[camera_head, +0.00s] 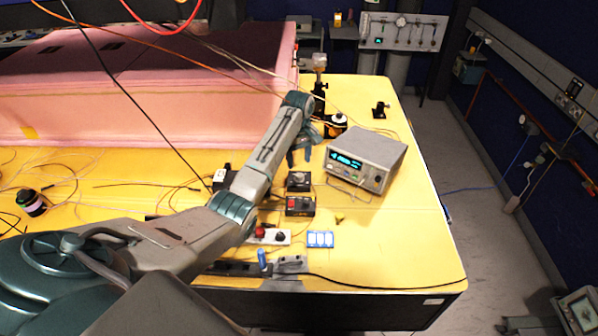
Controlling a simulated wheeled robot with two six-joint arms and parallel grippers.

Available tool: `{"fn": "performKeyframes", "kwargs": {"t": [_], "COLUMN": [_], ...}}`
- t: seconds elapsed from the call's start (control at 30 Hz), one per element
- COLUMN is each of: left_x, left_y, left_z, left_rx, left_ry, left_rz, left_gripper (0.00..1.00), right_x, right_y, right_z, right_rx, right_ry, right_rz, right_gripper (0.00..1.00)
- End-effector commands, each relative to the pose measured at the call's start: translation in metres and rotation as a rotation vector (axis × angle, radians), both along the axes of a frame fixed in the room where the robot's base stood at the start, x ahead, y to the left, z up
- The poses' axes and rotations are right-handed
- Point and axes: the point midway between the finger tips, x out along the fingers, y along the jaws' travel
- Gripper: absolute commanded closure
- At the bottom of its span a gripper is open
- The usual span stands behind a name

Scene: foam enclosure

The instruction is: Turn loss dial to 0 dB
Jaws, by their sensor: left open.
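A small black box with a round grey dial (298,180) on its top sits on the yellow table (375,250), right of my left arm. It may bear the loss dial; its markings are too small to read. My left gripper (300,157) is open, with its fingers pointing down just behind and above this box, seemingly apart from it. Nothing shows between the fingers. A second black box with a red part (299,206) sits just in front of the first. My right gripper is out of view.
A grey instrument (367,158) with a lit display stands right of the boxes. A pink foam enclosure (150,95) fills the back left. A white strip with a red button (268,235) and a blue-white block (320,239) lie in front. Loose cables cross the table; its right front is clear.

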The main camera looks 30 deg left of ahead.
Motion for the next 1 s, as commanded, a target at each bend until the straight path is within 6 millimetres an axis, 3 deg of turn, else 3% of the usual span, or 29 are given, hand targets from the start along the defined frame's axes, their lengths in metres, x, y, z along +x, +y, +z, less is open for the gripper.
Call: {"fn": "performKeyframes", "kwargs": {"t": [0.1,0.33,1.0], "left_x": [0.001,0.001,0.0], "left_y": [0.0,0.0,0.0], "left_z": [0.02,0.047,0.05], "left_rx": [0.001,0.0,0.0], "left_ry": [-0.004,-0.001,0.001], "left_rz": [0.0,0.0,0.0], "left_gripper": [0.53,0.53,0.53], "right_x": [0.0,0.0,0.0], "right_y": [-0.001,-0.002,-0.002], "right_z": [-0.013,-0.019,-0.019], "right_rx": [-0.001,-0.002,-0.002], "right_ry": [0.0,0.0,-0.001], "right_rz": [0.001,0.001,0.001], "right_gripper": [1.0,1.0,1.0]}}
